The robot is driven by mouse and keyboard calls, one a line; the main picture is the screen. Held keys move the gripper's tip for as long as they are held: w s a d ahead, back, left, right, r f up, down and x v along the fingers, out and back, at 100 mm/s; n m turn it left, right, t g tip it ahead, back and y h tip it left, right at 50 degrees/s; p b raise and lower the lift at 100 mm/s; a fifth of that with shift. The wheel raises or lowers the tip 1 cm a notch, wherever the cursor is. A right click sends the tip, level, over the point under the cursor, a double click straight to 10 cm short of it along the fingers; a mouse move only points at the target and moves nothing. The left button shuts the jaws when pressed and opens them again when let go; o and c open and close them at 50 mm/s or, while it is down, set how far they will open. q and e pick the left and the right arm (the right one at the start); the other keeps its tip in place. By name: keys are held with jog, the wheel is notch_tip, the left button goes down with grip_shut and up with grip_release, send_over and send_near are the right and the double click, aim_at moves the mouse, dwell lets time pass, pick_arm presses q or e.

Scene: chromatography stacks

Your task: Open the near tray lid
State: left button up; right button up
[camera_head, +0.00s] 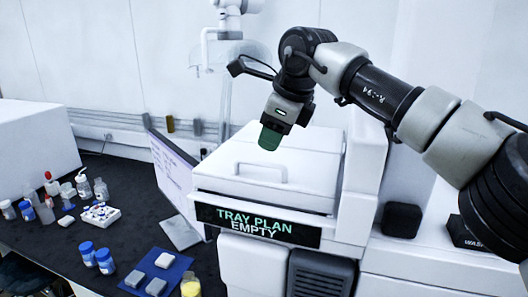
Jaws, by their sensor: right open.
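The white tray lid (300,160) sits closed on top of the white instrument in the middle of the view. A white bar handle (262,167) is on the front part of the lid. My right gripper (270,137) comes in from the upper right and hangs above the lid, beyond the handle in the picture. Its fingers point down; they overlap in this view, so the gap between them is hard to see. Nothing shows in its grasp. My left gripper is not in view.
The dark bench (125,235) holds bottles, a white rack (101,213) and a blue mat (178,264) with small blocks. A dark cube (401,219) stands at right.

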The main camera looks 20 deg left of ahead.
aim_at(265, 163)
jog(key=x, duration=0.2)
jog(key=p+x, duration=0.1)
jog(key=x, duration=0.1)
jog(key=shift+w+d, duration=0.1)
jog(key=shift+w, duration=0.25)
jog(key=x, duration=0.3)
jog(key=shift+w+p, duration=0.3)
jog(key=shift+p, duration=0.1)
jog(key=shift+s+f, duration=0.1)
jog(key=c, duration=0.5)
jog(key=shift+c, duration=1.1)
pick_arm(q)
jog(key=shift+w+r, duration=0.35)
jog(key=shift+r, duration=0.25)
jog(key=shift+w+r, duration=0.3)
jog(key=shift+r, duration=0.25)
pick_arm(e)
grip_shut()
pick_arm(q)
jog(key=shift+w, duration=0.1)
